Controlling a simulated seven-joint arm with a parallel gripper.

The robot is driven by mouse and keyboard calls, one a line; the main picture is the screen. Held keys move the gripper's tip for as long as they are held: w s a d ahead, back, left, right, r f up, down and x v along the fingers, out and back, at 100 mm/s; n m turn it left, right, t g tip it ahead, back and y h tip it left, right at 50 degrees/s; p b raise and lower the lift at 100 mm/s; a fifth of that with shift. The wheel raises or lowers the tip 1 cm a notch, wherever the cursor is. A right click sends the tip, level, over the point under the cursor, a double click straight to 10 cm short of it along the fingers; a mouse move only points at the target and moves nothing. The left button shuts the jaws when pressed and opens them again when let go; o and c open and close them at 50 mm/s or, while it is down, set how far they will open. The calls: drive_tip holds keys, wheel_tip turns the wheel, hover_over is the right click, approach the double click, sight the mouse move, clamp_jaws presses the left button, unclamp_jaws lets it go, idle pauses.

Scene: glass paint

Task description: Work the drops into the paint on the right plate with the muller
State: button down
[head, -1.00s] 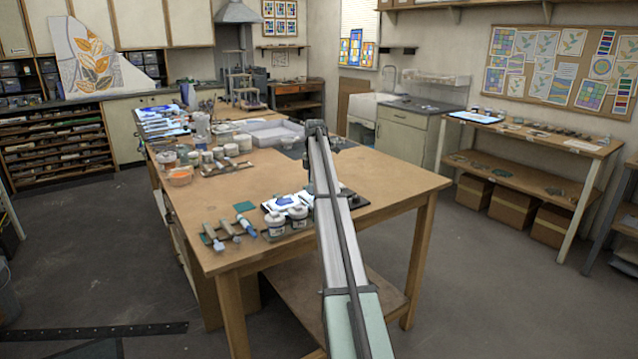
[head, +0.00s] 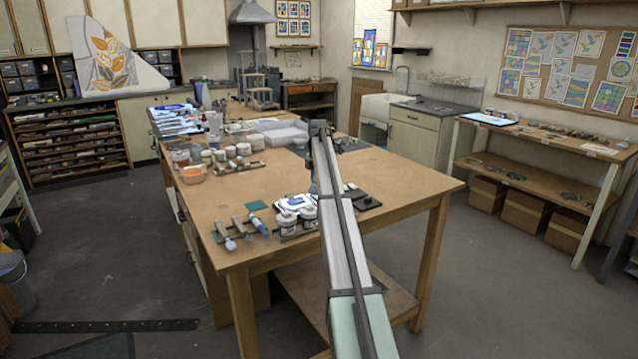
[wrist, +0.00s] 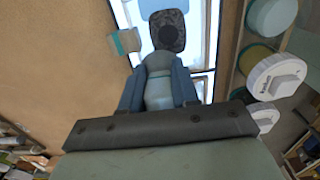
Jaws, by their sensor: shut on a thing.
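In the wrist view my gripper (wrist: 160,73) has its two blue fingers closed on the muller (wrist: 159,95), a pale blue-grey rounded piece. Beyond the muller lie a dark round shape and a dark speckled patch of what looks like paint (wrist: 163,18), on a bright, white-and-blue lit plate (wrist: 201,30). I cannot tell whether the muller touches the paint. In the head view a white-and-blue plate (head: 290,203) lies near the table's front edge, partly behind jars.
White-lidded jars (head: 287,223) stand close in front of the plate; a lidded jar (wrist: 275,75) is right of my gripper in the wrist view. A dark slab (head: 369,203) lies right of my arm. The table's right part is clear.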

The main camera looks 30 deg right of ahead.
drive_tip(key=shift+s+a+f, duration=0.15)
drive_tip(key=shift+s+a, duration=0.05)
drive_tip(key=shift+s, duration=0.3)
drive_tip(key=shift+s+a+f, duration=0.15)
drive_tip(key=shift+s+a, duration=0.05)
drive_tip(key=shift+s, duration=0.25)
drive_tip(key=shift+s+d+f, duration=0.2)
drive_tip(key=shift+s+d, duration=0.15)
drive_tip(key=shift+s, duration=0.15)
drive_tip(key=shift+s+d+f, duration=0.2)
drive_tip(key=shift+s+d, duration=0.1)
drive_tip(key=shift+s, duration=0.2)
drive_tip(key=shift+w+d+r, duration=0.1)
drive_tip(key=shift+w+d, duration=0.25)
drive_tip(key=shift+d, duration=0.4)
drive_tip(key=shift+w+d+r, duration=0.1)
drive_tip(key=shift+w+d, duration=0.25)
drive_tip(key=shift+d, duration=0.4)
drive_tip(key=shift+w+d+r, duration=0.1)
drive_tip(key=shift+w+d, duration=0.25)
drive_tip(key=shift+w, duration=0.3)
drive_tip(key=shift+w+d, duration=0.35)
drive_tip(key=shift+w, duration=0.25)
drive_tip(key=shift+s+a, duration=0.3)
drive_tip(key=shift+a, duration=0.4)
drive_tip(key=shift+s+a+r, duration=0.1)
drive_tip(key=shift+s+a, duration=0.3)
drive_tip(key=shift+d+r, duration=0.1)
